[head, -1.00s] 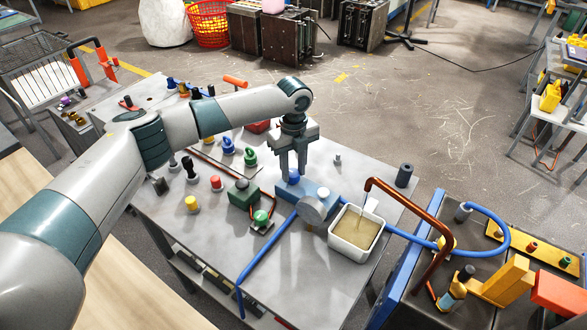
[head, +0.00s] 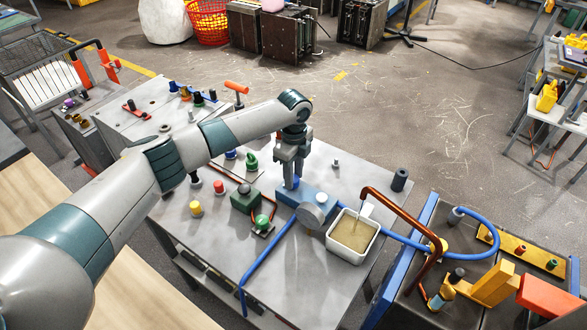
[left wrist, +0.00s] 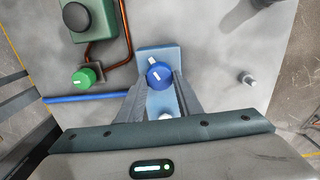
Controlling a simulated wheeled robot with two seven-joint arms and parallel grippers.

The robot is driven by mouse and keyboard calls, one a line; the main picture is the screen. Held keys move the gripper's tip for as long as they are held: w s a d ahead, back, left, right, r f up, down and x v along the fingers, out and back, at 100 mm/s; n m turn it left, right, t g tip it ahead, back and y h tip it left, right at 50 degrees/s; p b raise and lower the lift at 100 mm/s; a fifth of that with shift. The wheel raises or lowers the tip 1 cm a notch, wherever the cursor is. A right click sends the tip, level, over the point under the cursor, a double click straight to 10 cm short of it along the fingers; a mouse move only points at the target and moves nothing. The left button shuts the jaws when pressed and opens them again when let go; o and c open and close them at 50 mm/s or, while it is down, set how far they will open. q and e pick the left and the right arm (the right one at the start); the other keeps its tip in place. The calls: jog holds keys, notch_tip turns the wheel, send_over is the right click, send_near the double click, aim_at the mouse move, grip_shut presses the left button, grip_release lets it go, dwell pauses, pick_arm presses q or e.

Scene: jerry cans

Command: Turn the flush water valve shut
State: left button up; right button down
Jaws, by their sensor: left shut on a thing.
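The blue round valve knob (left wrist: 158,75) with a white pointer line sits on a light blue block (head: 307,196) on the grey table. My left gripper (head: 290,180) comes down from above in the head view and is shut on the knob. In the left wrist view the two fingers of the gripper (left wrist: 160,82) lie on either side of the knob. A copper spout (head: 398,202) hangs over a white tub (head: 352,253) of brownish liquid, with a thin stream at its mouth. My right gripper is not in view.
A green box (head: 244,198) with a black knob and a green knob (head: 262,222) stand left of the valve. A blue hose (head: 266,257) crosses the table. A black cylinder (head: 400,179) stands at the right edge. The front table area is clear.

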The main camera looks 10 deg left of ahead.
pick_arm(q)
jog(key=n+p, duration=0.3)
jog(key=shift+r+n, duration=0.25)
jog(key=shift+n, duration=0.15)
jog(key=n+p, duration=0.2)
jog(key=n, duration=0.1)
jog(key=shift+w+n+p, duration=0.15)
jog(key=shift+n+p, duration=0.15)
jog(key=n+p, duration=0.2)
jog(key=n, duration=0.1)
jog(key=shift+w+f+n+p, duration=0.15)
jog(key=shift+n+p, duration=0.5)
jog(key=shift+n, duration=0.45)
jog(key=o, duration=1)
jog(key=shift+o, duration=0.2)
